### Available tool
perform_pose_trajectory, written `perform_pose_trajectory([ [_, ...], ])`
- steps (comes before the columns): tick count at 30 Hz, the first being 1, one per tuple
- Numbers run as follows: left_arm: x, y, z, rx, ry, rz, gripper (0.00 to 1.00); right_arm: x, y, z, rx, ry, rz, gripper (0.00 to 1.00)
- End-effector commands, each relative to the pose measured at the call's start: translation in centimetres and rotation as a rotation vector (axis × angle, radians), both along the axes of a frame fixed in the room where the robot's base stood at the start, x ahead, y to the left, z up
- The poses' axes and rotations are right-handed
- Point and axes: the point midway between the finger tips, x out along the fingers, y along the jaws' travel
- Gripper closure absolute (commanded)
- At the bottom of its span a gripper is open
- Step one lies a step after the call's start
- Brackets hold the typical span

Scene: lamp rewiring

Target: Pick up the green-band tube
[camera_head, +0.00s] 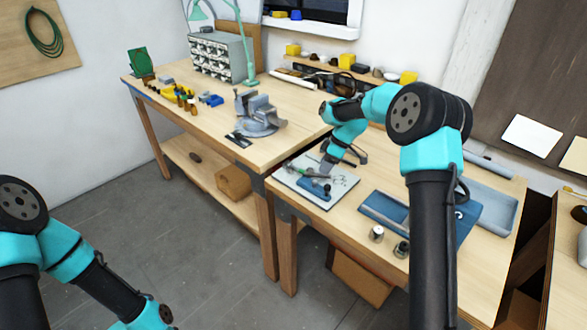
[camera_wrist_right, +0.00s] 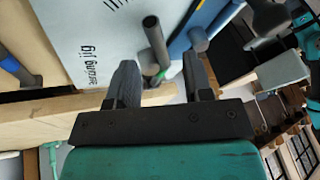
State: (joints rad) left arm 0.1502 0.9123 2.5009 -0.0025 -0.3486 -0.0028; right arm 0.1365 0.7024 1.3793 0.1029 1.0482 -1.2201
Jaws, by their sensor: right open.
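The green-band tube (camera_wrist_right: 155,42) is a dark grey rod with a green ring near its lower end in the right wrist view. It lies over the white printed board (camera_wrist_right: 95,35). My right gripper (camera_wrist_right: 160,72) is open, with the tube's banded end showing between its two fingers, nearer the left one. I cannot tell whether a finger touches it. In the head view my right gripper (camera_head: 338,168) is low over the white board (camera_head: 335,193), and the tube is too small to make out surely. My left arm shows at the lower left, but its gripper is out of frame.
A vise (camera_head: 258,113) stands on the left bench. A blue-banded rod (camera_wrist_right: 20,72) lies left in the wrist view.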

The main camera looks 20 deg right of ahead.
Motion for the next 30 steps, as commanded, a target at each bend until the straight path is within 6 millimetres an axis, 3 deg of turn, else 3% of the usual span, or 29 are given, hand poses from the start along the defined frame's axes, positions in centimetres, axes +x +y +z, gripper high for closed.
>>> perform_pose_trajectory([
  [7, 0.0, 0.0, 0.0, 0.000, 0.000, 0.000, 0.47, 0.1, 1.3, -2.7, 0.001, 0.001, 0.000, 0.53],
  [22, 0.0, 0.0, 0.0, 0.000, 0.000, 0.000, 0.47, 0.1, 1.4, -2.8, 0.000, 0.000, 0.000, 0.53],
  [30, 0.0, 0.0, 0.0, 0.000, 0.000, 0.000, 0.47, 0.1, 1.4, -2.8, 0.000, 0.000, 0.000, 0.78],
])
